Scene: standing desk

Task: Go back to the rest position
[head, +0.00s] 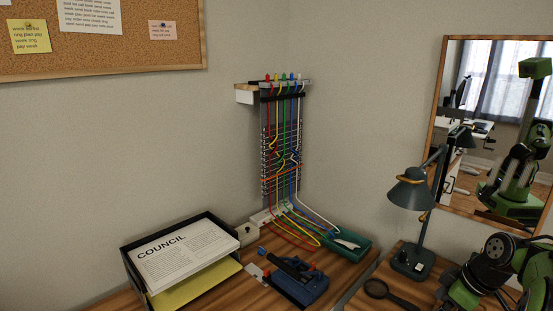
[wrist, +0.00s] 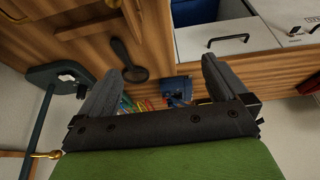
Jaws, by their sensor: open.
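My gripper (wrist: 160,68) shows in the wrist view with its two dark fingers spread wide apart. Nothing is held between them; wood, colored cables (wrist: 140,104) and a blue item (wrist: 178,90) show through the gap, farther off. In the head view my green and black arm (head: 495,262) is folded at the lower right, beside the desk lamp (head: 412,190) and the magnifying glass (head: 388,293). The fingertips cannot be made out in the head view. The magnifying glass also shows in the wrist view (wrist: 134,74), apart from the fingers.
A paper tray (head: 150,284), a blue tool (head: 300,282) and a green case (head: 343,242) lie on the desk. A cable rack (head: 265,150) stands against the wall. A mirror (head: 437,120) hangs at right, reflecting my body. Grey drawers (wrist: 225,38) show in the wrist view.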

